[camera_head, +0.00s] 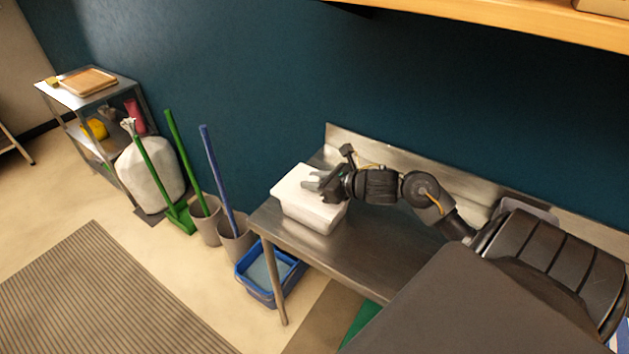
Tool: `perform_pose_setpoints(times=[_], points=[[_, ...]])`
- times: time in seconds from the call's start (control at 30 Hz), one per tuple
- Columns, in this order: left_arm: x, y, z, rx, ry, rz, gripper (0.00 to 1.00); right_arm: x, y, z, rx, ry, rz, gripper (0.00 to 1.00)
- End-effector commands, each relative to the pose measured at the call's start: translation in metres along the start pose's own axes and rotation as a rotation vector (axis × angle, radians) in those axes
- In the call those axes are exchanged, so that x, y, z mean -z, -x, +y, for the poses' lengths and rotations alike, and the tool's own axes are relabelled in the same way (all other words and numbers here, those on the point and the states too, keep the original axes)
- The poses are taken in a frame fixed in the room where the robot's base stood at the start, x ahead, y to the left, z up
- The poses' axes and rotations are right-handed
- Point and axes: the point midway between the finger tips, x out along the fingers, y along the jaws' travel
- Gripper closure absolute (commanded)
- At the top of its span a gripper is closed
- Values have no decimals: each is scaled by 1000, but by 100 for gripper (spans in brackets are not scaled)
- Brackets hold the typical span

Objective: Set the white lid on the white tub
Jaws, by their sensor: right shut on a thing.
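The white tub (306,216) stands on the left end of the steel table. The white lid (293,188) shows as a flat white top over the tub. I cannot tell whether it rests fully on the rim or is slightly above it. My right gripper (315,182) reaches in from the right over the tub and is shut on the lid at its upper right part. The fingers and wrist hide part of the lid's right side. My left gripper is not in view.
The steel table (355,257) has a raised back edge against the dark blue wall. A wooden shelf (520,22) hangs at upper right.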

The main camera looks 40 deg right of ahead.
Motion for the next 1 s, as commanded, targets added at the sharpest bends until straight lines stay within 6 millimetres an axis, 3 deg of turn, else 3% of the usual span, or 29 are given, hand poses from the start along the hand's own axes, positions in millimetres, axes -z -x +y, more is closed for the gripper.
perform_pose_setpoints(times=[0.07, 0.1, 0.27, 0.57, 0.73, 0.8, 1.0], points=[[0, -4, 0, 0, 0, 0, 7, 3, -1, 0, 0, 1, -1, 93], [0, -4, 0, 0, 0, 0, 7, 2, -1, 0, 0, 0, 0, 69], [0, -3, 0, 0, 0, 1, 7, 2, -1, 0, 0, 0, 0, 49], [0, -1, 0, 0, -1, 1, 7, 0, 0, 0, 0, -1, 0, 49], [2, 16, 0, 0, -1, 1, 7, -12, 5, 0, 0, -3, 0, 49], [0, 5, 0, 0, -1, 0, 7, -3, 16, -1, 2, 4, 3, 49], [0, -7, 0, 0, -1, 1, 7, -2, 63, 1, -1, 7, 5, 49]])
